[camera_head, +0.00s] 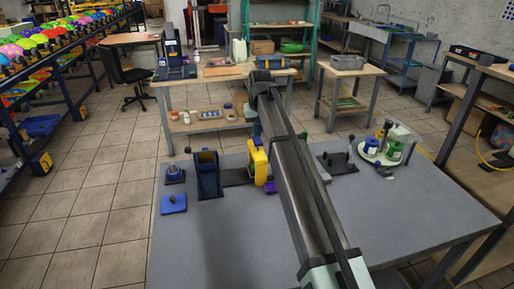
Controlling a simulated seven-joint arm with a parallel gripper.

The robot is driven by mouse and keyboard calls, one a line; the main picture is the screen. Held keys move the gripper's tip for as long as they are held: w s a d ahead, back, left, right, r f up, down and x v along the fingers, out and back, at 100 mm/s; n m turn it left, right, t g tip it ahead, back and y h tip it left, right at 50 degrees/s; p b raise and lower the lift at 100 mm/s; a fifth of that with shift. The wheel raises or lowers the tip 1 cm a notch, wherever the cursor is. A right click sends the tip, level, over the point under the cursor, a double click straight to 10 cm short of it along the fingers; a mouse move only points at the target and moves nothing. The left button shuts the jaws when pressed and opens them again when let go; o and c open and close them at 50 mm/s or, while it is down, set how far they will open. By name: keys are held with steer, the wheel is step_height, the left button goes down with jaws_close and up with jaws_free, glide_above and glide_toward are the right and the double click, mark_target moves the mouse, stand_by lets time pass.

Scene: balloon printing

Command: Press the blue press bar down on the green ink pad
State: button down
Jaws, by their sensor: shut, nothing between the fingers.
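A blue upright press (208,175) stands at the back left of the grey table; its bar cannot be told apart from its frame at this size. A small stand with a dark knob and a blue base (174,175) is left of it, and a flat blue block (173,204) lies in front of that. I cannot make out a green ink pad for certain. My arm runs from the bottom of the picture up across the table, right of the blue press. My gripper cannot be made out; my arm hides that area.
A yellow upright piece (259,165) and a small purple block (270,187) sit beside my arm. A dark plate with a lever (337,162) and a green round tray (378,157) with jars stand right of my arm. The front left of the grey table (200,255) is clear.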

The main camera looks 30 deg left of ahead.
mark_target(257, 140)
steer(key=shift+f, duration=0.25)
steer(key=shift+f, duration=1.5)
step_height(257, 140, up, 12)
steer(key=shift+f, duration=0.2)
stand_by(0.5)
stand_by(0.4)
